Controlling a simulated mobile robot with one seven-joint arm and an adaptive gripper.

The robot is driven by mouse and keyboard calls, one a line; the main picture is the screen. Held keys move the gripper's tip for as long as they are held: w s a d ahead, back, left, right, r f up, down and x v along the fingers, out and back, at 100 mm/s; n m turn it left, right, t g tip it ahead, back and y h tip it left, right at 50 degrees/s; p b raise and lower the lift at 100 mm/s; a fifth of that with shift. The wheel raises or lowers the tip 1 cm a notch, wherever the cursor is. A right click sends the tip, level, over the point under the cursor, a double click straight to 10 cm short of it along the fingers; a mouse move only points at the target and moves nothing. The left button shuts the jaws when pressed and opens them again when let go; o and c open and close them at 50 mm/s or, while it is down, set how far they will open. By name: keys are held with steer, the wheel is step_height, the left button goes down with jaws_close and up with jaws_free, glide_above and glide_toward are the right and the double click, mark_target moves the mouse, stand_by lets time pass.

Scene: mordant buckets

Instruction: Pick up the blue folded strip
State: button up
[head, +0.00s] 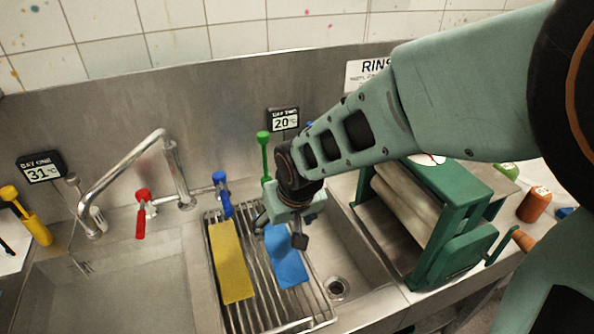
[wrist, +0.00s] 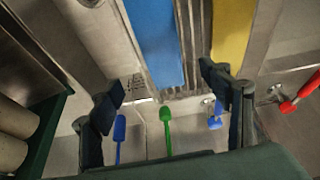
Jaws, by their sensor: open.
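The blue folded strip (head: 288,262) lies on the metal rack (head: 262,316) over the sink, its long side running front to back. My gripper (head: 280,231) is open above the strip's far end and covers part of it in the head view. In the wrist view the blue strip (wrist: 154,38) enters from the top, and its near end lies beyond and between my open fingers (wrist: 163,88). The fingers hold nothing. The exact height of the gripper above the strip is hard to tell.
A yellow strip (head: 231,264) lies on the rack to the left of the blue one. A green roller press (head: 452,225) stands at the right. Behind the rack are a blue tap (head: 222,190) and a green brush-like tool (head: 264,150). An empty basin (head: 120,290) lies left.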

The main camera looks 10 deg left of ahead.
steer(key=b, duration=0.4)
glide_toward(279, 242)
step_height(279, 242, down, 2)
steer(key=shift+w+f, duration=0.15)
steer(key=shift+w+b+x, duration=0.1)
steer(key=shift+b+x, duration=0.8)
steer(key=shift+x, duration=0.6)
steer(key=shift+w+b+x, duration=0.15)
steer(key=shift+b+x, duration=0.7)
steer(key=shift+x, duration=0.6)
steer(key=shift+a+r, duration=0.2)
steer(key=c, duration=1.3)
steer(key=shift+r, duration=0.1)
